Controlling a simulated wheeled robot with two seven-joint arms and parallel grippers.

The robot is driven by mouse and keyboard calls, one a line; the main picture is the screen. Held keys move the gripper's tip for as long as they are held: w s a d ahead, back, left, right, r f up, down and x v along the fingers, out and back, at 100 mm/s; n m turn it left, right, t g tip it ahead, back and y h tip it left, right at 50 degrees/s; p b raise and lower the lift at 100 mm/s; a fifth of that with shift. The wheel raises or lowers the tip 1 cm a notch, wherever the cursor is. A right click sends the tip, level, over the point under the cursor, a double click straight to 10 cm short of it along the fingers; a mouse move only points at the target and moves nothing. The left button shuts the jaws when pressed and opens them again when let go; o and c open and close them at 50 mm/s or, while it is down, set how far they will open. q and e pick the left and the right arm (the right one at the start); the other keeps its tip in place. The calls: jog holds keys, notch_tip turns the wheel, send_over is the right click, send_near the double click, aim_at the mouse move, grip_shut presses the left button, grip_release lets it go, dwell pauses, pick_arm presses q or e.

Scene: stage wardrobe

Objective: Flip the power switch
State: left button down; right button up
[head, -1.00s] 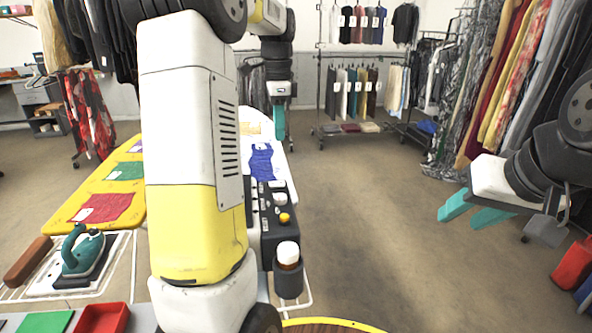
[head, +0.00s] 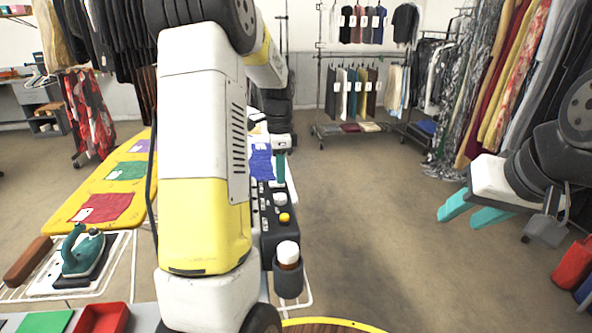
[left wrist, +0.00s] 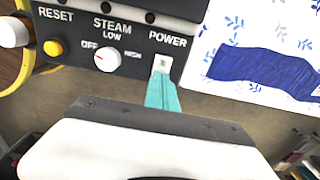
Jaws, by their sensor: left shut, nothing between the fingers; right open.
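The power switch (left wrist: 162,63) is a small whitish rocker under the POWER label on a black control panel (left wrist: 125,35), beside the steam knob (left wrist: 107,59). My left gripper (left wrist: 162,92) is shut and empty, its teal fingertips right at the lower edge of the switch; I cannot tell whether they touch. The fingertips hide part of the switch, so its position is unclear. In the head view the left gripper (head: 280,168) hangs over the far end of the black panel (head: 268,237). My right gripper (head: 472,212) is open and empty at the right, over the floor.
A yellow reset button (left wrist: 53,48) sits on the panel, with a white-capped bottle (head: 288,256) in a holder at its near end. A blue cloth (head: 261,161) lies beyond it. A teal iron (head: 82,250) stands at left.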

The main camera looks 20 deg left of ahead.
pick_arm(q)
jog(key=shift+d+f, duration=0.1)
jog(key=shift+f, duration=0.2)
jog(key=shift+s, duration=0.1)
jog(key=shift+s+a+r, duration=0.1)
jog(key=shift+s+a, duration=0.25)
jog(key=shift+a, duration=0.45)
jog(key=shift+r, duration=0.15)
